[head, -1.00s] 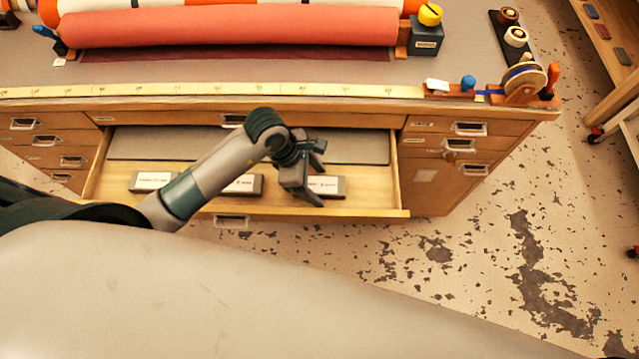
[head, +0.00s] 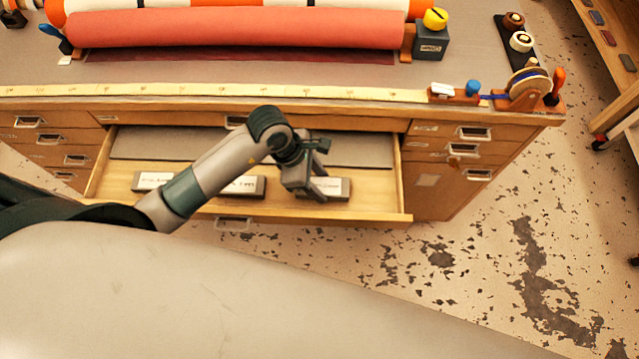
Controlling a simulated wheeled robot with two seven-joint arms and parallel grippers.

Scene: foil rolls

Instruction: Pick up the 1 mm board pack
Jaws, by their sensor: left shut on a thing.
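The open drawer (head: 375,209) holds three dark packs with white labels in a row. My left gripper (head: 316,192) reaches down into the drawer and is shut on the right pack (head: 338,188). The fingers cover this pack's left part, and it looks level and low in the drawer. I cannot tell whether it touches the drawer floor. The middle pack (head: 250,186) is partly behind my left forearm, and the left pack (head: 150,181) lies beyond it. The labels are too small to read, so I cannot tell which pack is marked 1 mm. My right gripper is out of view.
A grey sheet (head: 360,152) lies at the back of the drawer. The workbench above (head: 200,76) carries a red roll (head: 240,28), a yellow-topped block (head: 432,40) and a tape holder (head: 525,90) by its right corner. Open floor lies at the right.

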